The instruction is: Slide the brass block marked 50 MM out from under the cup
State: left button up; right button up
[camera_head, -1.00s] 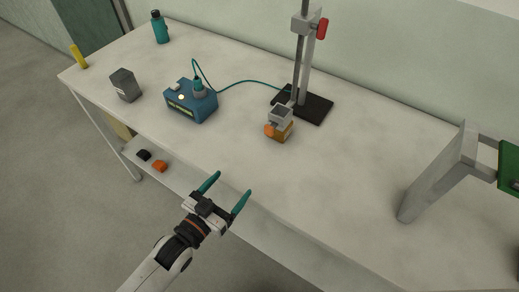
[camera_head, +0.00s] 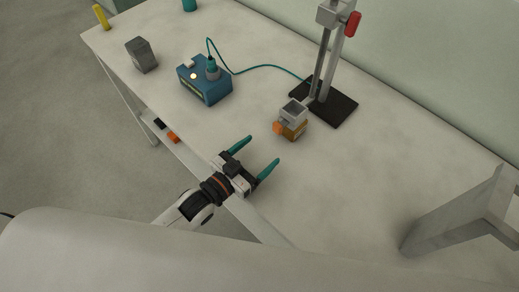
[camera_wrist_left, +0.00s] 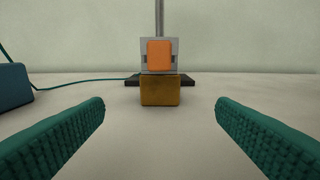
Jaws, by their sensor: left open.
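The brass block (camera_head: 296,130) stands on the table under a small grey square cup (camera_head: 294,109). In the left wrist view the brass block (camera_wrist_left: 160,91) is straight ahead, with the grey cup (camera_wrist_left: 176,64) directly above it. An orange pad (camera_wrist_left: 159,53) on the cup's near side hides much of the cup. I cannot read any marking on the block. My left gripper (camera_head: 264,149) is open and empty, its teal fingers pointing at the block from the near side, a short gap away. The block lies between the fingers' lines in the wrist view (camera_wrist_left: 160,125). My right gripper is out of view.
A stand with a dark base (camera_head: 335,106) and a red knob (camera_head: 353,24) rises just behind the cup. A blue box (camera_head: 204,88) with a teal cable is left. A grey block (camera_head: 142,55) stands farther left. A grey frame (camera_head: 455,224) stands right. The table between is clear.

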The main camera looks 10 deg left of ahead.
aim_at(285, 131)
pick_arm(q)
jog(key=shift+w+d, duration=0.1)
jog(key=shift+w, duration=0.1)
jog(key=shift+w+d, duration=0.2)
jog(key=shift+w, duration=0.1)
jog(key=p+x, duration=0.1)
jog(key=x, duration=1)
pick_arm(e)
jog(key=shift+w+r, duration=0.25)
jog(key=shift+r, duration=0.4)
pick_arm(q)
jog(key=shift+c, duration=0.2)
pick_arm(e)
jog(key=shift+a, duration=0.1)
pick_arm(q)
jog(key=c, duration=1.5)
grip_shut()
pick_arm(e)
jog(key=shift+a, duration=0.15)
